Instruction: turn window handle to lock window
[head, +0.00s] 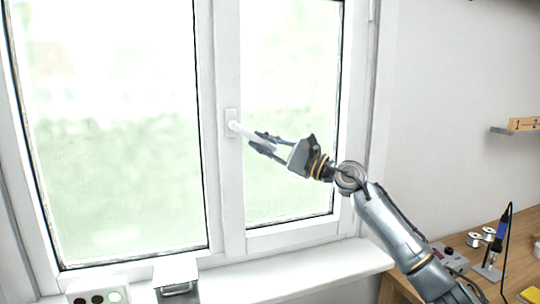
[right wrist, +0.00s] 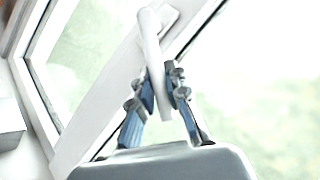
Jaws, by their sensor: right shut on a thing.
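The white window handle (head: 240,129) sits on the middle upright of the white window frame (head: 228,60). Its lever points to the right and slopes slightly down in the head view. My right gripper (head: 262,141) reaches in from the right and is shut on the lever, away from the base plate (head: 230,116). In the right wrist view the handle (right wrist: 151,40) runs down between the blue-grey fingers of the gripper (right wrist: 158,86), which hold it from both sides. The lever's end is partly hidden by the fingers. My left gripper is not in view.
A white sill (head: 300,272) runs below the window. A box with round buttons (head: 97,297) and a small silver-fronted container (head: 177,280) stand at its left. A wooden bench (head: 490,240) at the right holds a soldering iron (head: 502,230) and spools (head: 481,237).

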